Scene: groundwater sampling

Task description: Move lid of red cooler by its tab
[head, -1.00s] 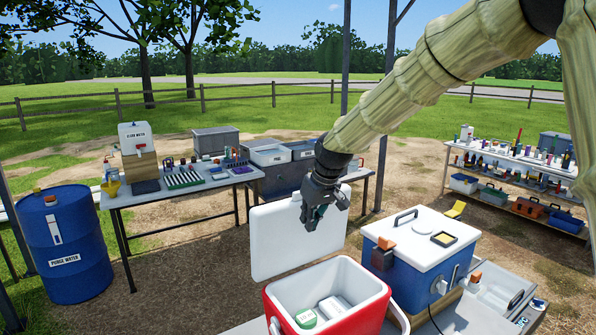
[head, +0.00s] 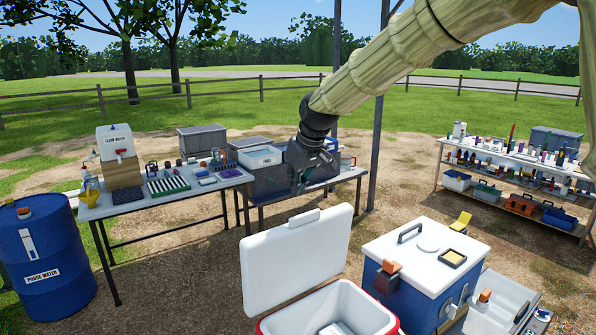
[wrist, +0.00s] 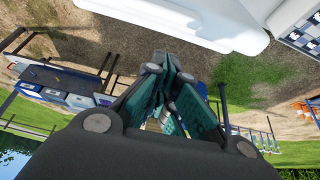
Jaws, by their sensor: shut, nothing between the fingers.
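The red cooler (head: 392,328) stands at the bottom of the head view, cut off by the frame edge, with its white inside showing. Its white lid (head: 297,262) stands open and upright behind the box. The lid's tab (head: 304,218) sticks up from its top edge. My gripper (head: 301,184) is above and beyond the lid, apart from it. In the wrist view my gripper (wrist: 165,88) has its fingers together with nothing between them. A white panel, likely the lid (wrist: 185,20), shows at the top of the wrist view.
A blue cooler with a white top (head: 420,262) stands close to the right of the lid. A table (head: 130,208) with sampling gear and a blue purge water drum (head: 48,268) are at the left. A stocked shelf (head: 515,165) is at the back right. Bare ground lies between.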

